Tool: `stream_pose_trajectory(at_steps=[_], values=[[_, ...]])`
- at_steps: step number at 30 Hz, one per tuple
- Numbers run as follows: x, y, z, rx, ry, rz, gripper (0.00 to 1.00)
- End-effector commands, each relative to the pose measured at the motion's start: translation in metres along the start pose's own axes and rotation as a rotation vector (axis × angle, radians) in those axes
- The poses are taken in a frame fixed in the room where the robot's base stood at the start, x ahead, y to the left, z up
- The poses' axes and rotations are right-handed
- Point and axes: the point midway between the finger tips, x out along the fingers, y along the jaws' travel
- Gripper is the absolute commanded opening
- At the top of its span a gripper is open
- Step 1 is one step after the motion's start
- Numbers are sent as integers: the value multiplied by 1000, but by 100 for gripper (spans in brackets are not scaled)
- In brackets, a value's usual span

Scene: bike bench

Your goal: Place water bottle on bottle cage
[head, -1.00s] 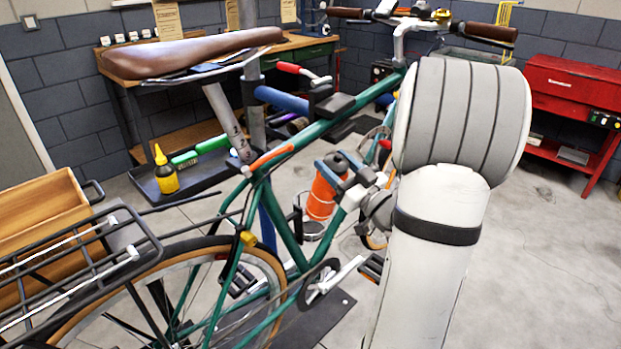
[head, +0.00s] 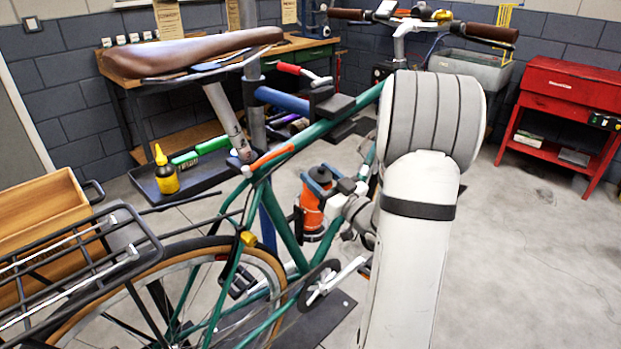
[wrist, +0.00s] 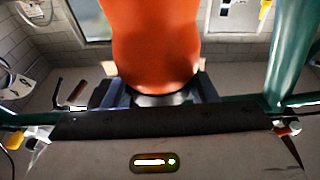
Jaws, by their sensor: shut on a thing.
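The orange water bottle (head: 310,208) with a dark top is near upright beside the bike's green frame in the head view. My gripper (head: 318,182), with blue fingers, is shut on its upper part. The dark bottle cage (head: 298,222) is on the frame tube, right at the bottle's left side. The bottle's lower end is at the cage's level; I cannot tell how far inside it is.
The green bike (head: 285,215) stands clamped in a repair stand. A tray with a yellow bottle (head: 165,172) is behind it, and a wooden crate (head: 40,220) is at left. A red cabinet (head: 568,100) stands at right. The floor on the right is clear.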

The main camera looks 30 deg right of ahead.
Motion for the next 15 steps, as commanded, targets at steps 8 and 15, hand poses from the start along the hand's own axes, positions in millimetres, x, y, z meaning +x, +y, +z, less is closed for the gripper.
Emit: stream_pose_trajectory(at_steps=[8,15], values=[[12,0,-3,-3,-73,-1,0],[34,1,5,0,-231,2,0]])
